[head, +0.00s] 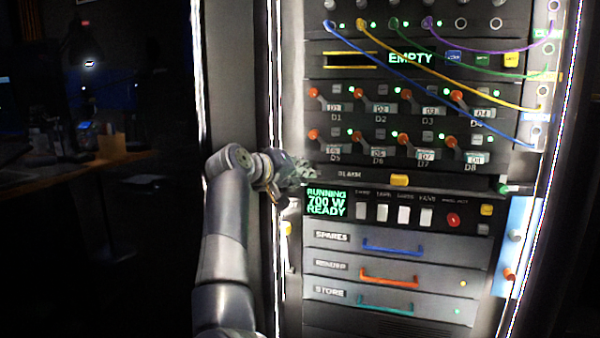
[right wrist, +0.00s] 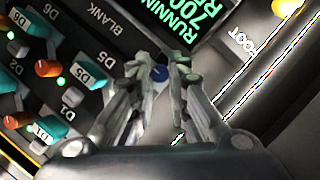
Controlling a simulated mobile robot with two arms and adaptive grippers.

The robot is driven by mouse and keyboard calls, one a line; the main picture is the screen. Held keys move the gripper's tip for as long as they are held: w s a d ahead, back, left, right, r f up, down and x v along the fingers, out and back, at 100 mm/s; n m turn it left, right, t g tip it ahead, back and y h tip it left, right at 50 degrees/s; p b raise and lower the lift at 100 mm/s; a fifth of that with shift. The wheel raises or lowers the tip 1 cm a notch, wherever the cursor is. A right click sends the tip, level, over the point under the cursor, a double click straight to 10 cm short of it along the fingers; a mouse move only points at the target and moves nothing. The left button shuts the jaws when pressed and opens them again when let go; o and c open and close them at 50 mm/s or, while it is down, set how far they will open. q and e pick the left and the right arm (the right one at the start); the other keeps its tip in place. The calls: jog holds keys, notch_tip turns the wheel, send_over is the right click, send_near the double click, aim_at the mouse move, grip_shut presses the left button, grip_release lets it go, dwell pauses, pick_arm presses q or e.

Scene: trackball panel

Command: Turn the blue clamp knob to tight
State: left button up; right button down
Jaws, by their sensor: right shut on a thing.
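Most of the knob is hidden by the fingers. In the head view my right gripper (head: 303,171) is at the left end of the blank panel strip, just above the green RUNNING 700 W READY display (head: 327,203). The knob is hidden there behind the gripper. I cannot read a tight mark. My left gripper is not in view.
Rows of orange-tipped switches (head: 385,115) sit above the strip. Looping cables (head: 450,92) hang at the upper right. White rocker switches (head: 383,213) and drawers with coloured handles (head: 393,248) are below. A dark desk (head: 120,172) stands far left.

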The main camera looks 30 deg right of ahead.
jog(key=shift+f, duration=0.1)
dwell(0.3)
jog(key=c, duration=1.5)
grip_release()
jog(key=shift+c, duration=0.2)
